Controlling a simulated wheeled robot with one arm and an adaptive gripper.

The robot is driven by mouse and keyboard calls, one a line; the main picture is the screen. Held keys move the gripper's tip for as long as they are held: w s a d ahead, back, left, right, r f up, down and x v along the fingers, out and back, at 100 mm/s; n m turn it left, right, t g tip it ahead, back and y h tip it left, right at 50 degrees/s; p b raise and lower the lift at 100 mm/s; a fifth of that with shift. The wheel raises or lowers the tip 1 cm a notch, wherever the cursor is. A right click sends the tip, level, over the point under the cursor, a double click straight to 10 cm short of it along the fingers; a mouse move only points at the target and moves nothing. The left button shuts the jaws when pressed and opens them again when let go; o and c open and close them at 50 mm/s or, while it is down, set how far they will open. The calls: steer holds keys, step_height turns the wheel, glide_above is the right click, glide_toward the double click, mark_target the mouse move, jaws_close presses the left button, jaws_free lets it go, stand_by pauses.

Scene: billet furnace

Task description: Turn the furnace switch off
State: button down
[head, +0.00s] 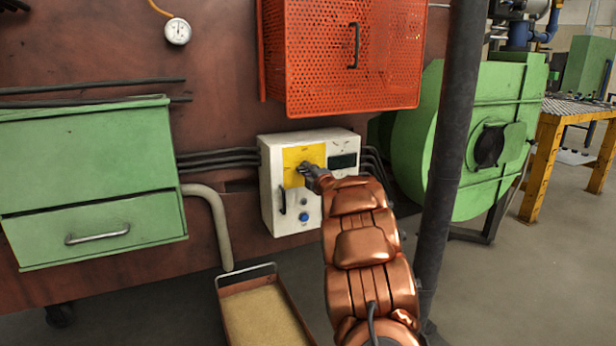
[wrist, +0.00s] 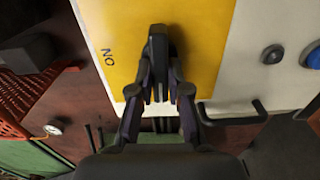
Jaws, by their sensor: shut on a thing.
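The furnace switch has a dark handle (wrist: 157,45) on a yellow plate (wrist: 205,35), seen in the wrist view. Lettering that reads ON, rotated, lies left of the handle. My gripper (wrist: 158,88) is shut on the switch handle, one finger on each side of it. In the head view the yellow plate (head: 291,154) is on the upper left of a white control box (head: 272,165). My gripper (head: 312,174) is against the plate there and largely hides the handle.
The box has a dark display (head: 343,161), a blue button (head: 303,217) and a black door handle (head: 282,201). An orange mesh guard (head: 335,85) is above the box. A dark post (head: 447,150) stands right of my arm. A tray (head: 230,300) is below left.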

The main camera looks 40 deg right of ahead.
stand_by(0.3)
steer(key=c, duration=1.1)
jaws_free()
steer(key=shift+v, duration=6)
